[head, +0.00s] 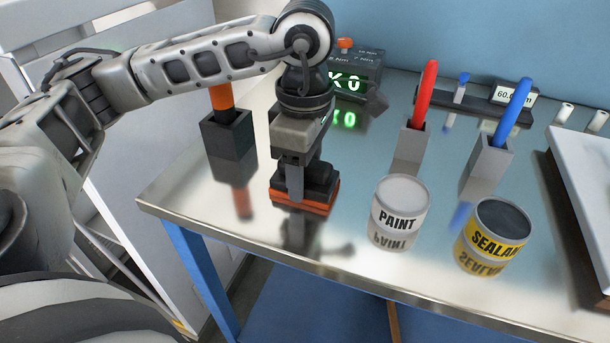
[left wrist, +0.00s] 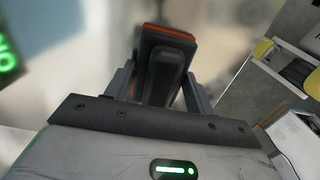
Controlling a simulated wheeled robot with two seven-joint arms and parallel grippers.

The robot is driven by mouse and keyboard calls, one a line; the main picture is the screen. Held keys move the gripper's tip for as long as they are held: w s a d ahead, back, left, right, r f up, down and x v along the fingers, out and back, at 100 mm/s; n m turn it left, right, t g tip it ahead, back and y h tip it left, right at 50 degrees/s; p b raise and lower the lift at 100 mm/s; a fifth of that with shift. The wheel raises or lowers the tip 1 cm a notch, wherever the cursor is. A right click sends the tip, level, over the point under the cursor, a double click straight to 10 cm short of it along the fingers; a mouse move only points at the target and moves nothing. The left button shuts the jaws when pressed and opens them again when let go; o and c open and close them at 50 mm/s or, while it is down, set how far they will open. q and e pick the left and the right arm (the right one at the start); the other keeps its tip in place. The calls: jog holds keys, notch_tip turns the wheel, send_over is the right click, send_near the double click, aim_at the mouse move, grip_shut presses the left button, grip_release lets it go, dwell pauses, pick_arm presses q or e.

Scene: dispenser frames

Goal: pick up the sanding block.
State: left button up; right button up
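The sanding block (head: 318,193), black-handled with an orange base, stands on the reflective metal tabletop near its left end. It also shows in the left wrist view (left wrist: 166,70), its handle lying between the two fingers. My left gripper (head: 296,188) points down over the block, one finger in front of the handle. In the left wrist view my left gripper (left wrist: 160,85) looks open, with a finger on each side of the handle and a narrow gap showing. Contact is hard to judge. My right gripper is out of view.
A dark holder (head: 228,132) with an orange-handled tool stands left of the block. A paint can (head: 400,205) and a sealant can (head: 493,235) stand to the right. Holders with a red tool (head: 426,95) and a blue tool (head: 515,105) stand behind. A display box (head: 358,70) is at the back.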

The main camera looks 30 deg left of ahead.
pick_arm(q)
jog(key=shift+c, duration=1.2)
jog(key=shift+r, duration=0.5)
notch_tip(320, 180, up, 2)
jog(key=shift+r, duration=0.15)
jog(key=s+d+r, duration=0.9)
jog(key=s, duration=0.1)
jog(key=shift+d+r, duration=0.35)
jog(key=shift+s, duration=0.1)
